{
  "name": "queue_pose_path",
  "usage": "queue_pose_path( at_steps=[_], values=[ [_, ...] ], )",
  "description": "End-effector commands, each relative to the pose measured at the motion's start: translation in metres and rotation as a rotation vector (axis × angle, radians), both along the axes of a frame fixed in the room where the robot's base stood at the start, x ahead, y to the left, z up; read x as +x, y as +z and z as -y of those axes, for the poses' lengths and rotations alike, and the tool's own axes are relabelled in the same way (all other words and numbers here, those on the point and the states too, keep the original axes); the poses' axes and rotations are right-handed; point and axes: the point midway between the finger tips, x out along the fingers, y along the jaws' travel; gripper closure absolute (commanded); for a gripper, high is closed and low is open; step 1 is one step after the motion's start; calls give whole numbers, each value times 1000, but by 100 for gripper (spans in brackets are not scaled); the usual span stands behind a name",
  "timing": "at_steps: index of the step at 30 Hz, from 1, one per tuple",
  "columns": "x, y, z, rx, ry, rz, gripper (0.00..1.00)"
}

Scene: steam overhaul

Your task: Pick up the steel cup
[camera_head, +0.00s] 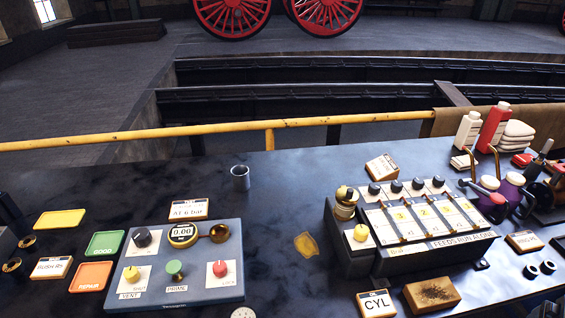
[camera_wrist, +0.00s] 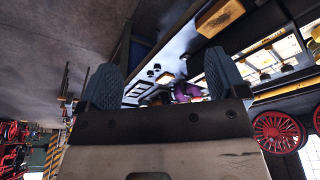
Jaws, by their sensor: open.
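The steel cup (camera_head: 240,178) is a small grey metal cup standing upright on the dark bench top, left of centre, near the back edge in the head view. It stands apart from other things. I cannot make out the cup in the wrist view. My gripper (camera_wrist: 160,85) shows only in the wrist view. Its two dark ribbed fingers are wide apart with nothing between them. It is away from the cup, and the head view does not show it.
A blue-grey control panel (camera_head: 180,268) with knobs and a gauge lies in front of the cup. A "1 to 6 bar" sign (camera_head: 188,209) stands left. A lubricator box (camera_head: 415,228) stands right. A yellow rail (camera_head: 270,126) runs behind the bench. Bench top around the cup is clear.

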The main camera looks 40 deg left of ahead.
Motion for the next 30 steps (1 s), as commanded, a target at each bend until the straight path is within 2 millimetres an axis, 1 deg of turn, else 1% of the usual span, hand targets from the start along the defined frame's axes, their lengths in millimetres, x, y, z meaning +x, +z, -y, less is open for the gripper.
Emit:
queue_pose_path(
  at_steps=[5,10,11,17,20,23,26,30],
  values=[
    [0,22,0,0,0,4,9],
    [1,51,0,1,0,3,9],
    [3,49,-3,8,-2,-3,9],
    [21,56,-18,60,-27,-20,9],
    [34,60,-30,97,-44,-33,9],
    [50,66,-47,145,-68,-52,9],
    [70,73,-68,201,-98,-81,9],
    [98,82,-103,283,-142,-129,9]
  ],
)
